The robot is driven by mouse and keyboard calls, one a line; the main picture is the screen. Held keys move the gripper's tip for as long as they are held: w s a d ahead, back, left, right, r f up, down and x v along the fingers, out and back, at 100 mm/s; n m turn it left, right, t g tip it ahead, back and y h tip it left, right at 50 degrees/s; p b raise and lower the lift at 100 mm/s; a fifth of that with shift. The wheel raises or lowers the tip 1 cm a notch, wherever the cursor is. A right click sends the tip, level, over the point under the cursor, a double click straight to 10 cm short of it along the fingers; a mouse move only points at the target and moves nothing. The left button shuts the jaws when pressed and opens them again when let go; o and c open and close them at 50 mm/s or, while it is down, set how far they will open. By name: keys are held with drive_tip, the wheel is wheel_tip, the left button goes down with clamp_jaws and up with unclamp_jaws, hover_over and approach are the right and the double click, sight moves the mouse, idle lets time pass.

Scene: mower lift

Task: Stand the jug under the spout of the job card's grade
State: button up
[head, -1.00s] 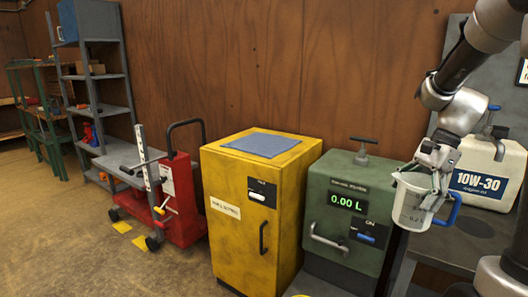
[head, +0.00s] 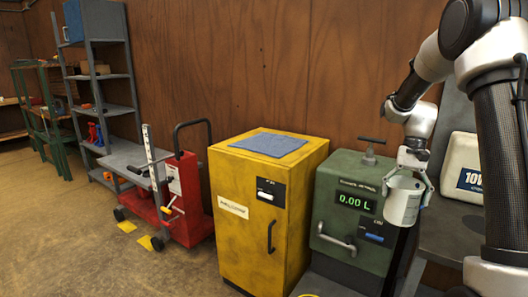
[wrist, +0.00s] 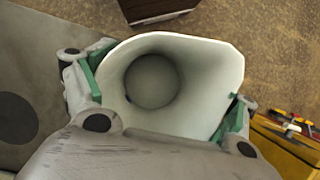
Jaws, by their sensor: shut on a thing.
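My gripper (head: 409,171) is shut on the jug (head: 401,204), a white measuring jug, and holds it in the air in front of the right side of the green dispenser (head: 344,205). In the wrist view the jug (wrist: 170,75) sits between the green finger pads, and its inside looks empty. A white oil can (head: 467,170) stands on the grey bench at the right, partly hidden by my arm; the part of its label in view reads "10". The job card cannot be made out in the current views.
A yellow cabinet (head: 240,200) with a blue cloth (head: 268,144) on top stands left of the dispenser, which shows 0.00 L. A red lift (head: 185,200) stands further left. The grey bench (head: 445,228) is at the right. The floor at front left is clear.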

drive_tip(key=w+a+f+n+h, duration=0.1)
drive_tip(key=a+f+n, duration=0.2)
drive_tip(key=a+f, duration=0.2)
drive_tip(key=w+a+f+n+h, duration=0.1)
drive_tip(key=w+a+f+n, duration=0.1)
drive_tip(key=a+f, duration=0.4)
drive_tip(key=shift+w+a+f+n, duration=0.2)
drive_tip(key=shift+f+n, duration=0.3)
drive_tip(key=shift+f, duration=1.85)
